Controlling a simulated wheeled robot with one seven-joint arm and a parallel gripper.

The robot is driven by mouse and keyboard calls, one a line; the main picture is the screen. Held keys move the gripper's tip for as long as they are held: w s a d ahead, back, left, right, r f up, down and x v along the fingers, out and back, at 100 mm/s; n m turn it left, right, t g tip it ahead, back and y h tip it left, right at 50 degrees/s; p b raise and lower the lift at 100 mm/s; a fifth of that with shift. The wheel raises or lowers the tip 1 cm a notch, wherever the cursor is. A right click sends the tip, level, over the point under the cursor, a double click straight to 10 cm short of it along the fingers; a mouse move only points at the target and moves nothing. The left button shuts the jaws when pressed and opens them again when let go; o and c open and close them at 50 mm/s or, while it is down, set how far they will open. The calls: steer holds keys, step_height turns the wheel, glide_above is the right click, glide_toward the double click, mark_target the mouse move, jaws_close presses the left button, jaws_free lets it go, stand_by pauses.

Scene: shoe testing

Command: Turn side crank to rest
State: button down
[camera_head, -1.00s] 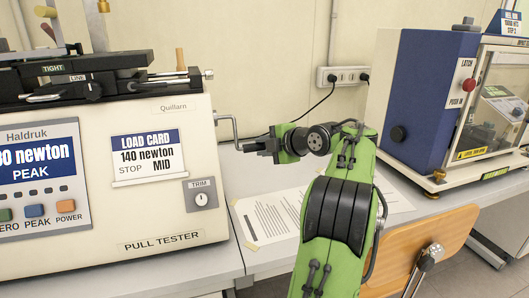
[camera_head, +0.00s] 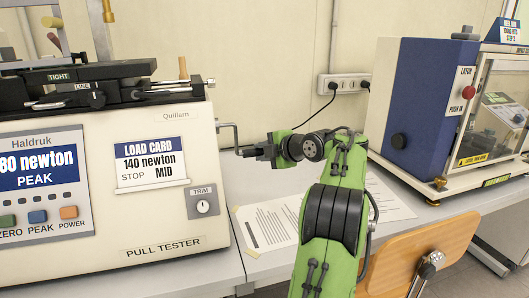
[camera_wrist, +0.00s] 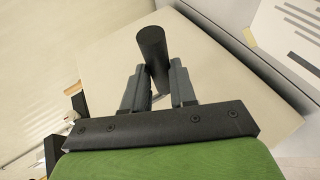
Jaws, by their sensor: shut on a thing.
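The side crank (camera_head: 236,136) is a bent metal rod on the right side of the cream pull tester (camera_head: 165,215). My gripper (camera_head: 243,151) is at the crank's lower end, beside the tester's right wall. In the wrist view the crank's dark cylindrical handle (camera_wrist: 152,45) stands between the two fingers of my gripper (camera_wrist: 157,82), which are shut on it. The tester's display reads 80 newton PEAK. A load card (camera_head: 150,163) on its front reads 140 newton, STOP MID.
A printed sheet (camera_head: 270,226) lies on the table under my arm. A blue and cream machine (camera_head: 420,110) with a clear door stands to the right. A power strip (camera_head: 345,84) is on the wall behind. A wooden chair back (camera_head: 420,250) is at the front right.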

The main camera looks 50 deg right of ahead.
steer(key=shift+f+g, duration=0.3)
steer(key=shift+f, duration=0.65)
steer(key=c, duration=1.2)
jaws_free()
steer(key=shift+c, duration=0.2)
steer(key=o, duration=0.3)
steer(key=shift+w+d+f, duration=0.15)
steer(key=shift+w+d, duration=0.05)
steer(key=shift+w, duration=0.1)
steer(key=shift+o, duration=0.2)
steer(key=p+v, duration=0.3)
steer(key=v, duration=1.3)
steer(key=shift+d, duration=0.15)
